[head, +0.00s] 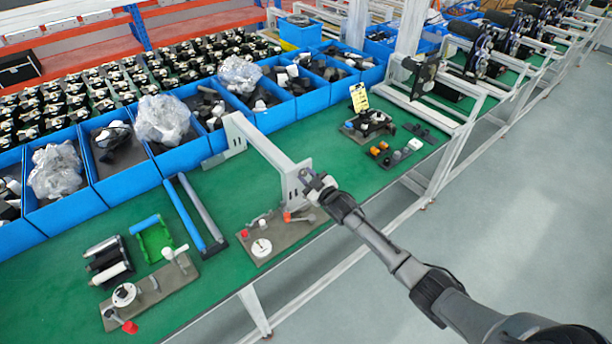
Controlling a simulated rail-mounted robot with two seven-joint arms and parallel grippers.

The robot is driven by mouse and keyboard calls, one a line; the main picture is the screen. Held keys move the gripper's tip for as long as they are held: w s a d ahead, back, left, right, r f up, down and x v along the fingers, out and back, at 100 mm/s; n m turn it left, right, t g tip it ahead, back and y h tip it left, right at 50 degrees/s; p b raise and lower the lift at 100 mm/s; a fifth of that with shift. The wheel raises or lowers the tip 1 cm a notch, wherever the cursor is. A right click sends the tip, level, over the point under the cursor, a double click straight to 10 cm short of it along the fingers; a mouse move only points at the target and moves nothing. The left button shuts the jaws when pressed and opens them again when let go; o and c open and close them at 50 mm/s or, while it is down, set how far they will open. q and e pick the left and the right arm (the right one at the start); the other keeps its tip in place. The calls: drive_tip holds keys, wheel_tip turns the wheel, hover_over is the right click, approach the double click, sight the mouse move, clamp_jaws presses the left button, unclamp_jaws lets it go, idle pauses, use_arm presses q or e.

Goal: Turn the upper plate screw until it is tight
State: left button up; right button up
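My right gripper (313,181) reaches in from the lower right, at the upright end plate (292,184) of a pale metal bracket on the green bench. Its fingertips are at or very near the plate's upper part; I cannot tell whether they touch it. The upper plate screw is not clearly visible and may be hidden by the fingers. The fingers are too small to show open or shut. Below is a grey base plate (283,238) with a white disc (261,247) and red-tipped parts. My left gripper is not in view.
A second base plate (165,286) lies nearer the front edge, beside black and white rollers (108,262), a green part (155,239) and a blue-grey frame (196,214). Blue bins (62,208) line the back. Small parts (396,152) lie right. Open floor is at right.

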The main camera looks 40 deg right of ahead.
clamp_jaws()
drive_tip(key=shift+r+m+p, duration=0.1)
drive_tip(key=shift+m+p, duration=0.25)
drive_tip(key=shift+m, duration=1.35)
drive_tip(key=m, duration=0.4)
drive_tip(key=shift+w+m, duration=0.1)
drive_tip(key=shift+m, duration=1.1)
drive_tip(key=shift+o, duration=1.4)
unclamp_jaws()
